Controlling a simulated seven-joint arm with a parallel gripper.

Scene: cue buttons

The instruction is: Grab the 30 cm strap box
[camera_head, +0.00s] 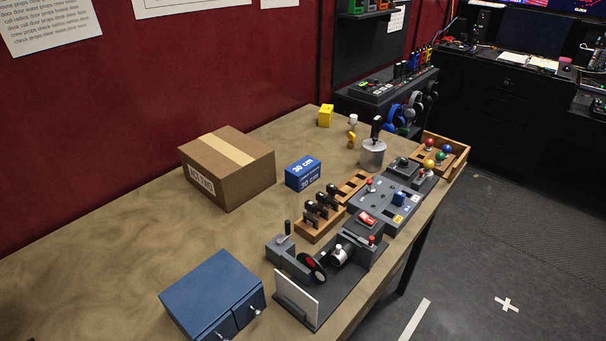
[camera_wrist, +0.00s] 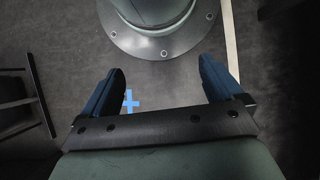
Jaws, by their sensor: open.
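The strap box is a small blue box (camera_head: 303,174) marked "30 cm" in white on its top and front. In the head view it lies on the brown table (camera_head: 120,235), just right of a cardboard box and apart from it. My gripper (camera_wrist: 160,92) shows only in the wrist view. Its two blue fingers are spread wide with nothing between them. Below them are the grey floor and a round grey base. The strap box is not in the wrist view, so its distance from my gripper cannot be told.
A cardboard box (camera_head: 223,170) stands left of the strap box. A wooden rack with dark handles (camera_head: 320,218) is close in front. A blue drawer cabinet (camera_head: 212,297) is at the front, a yellow cube (camera_head: 325,116) behind. Grey control panels line the right edge. The table's left part is bare.

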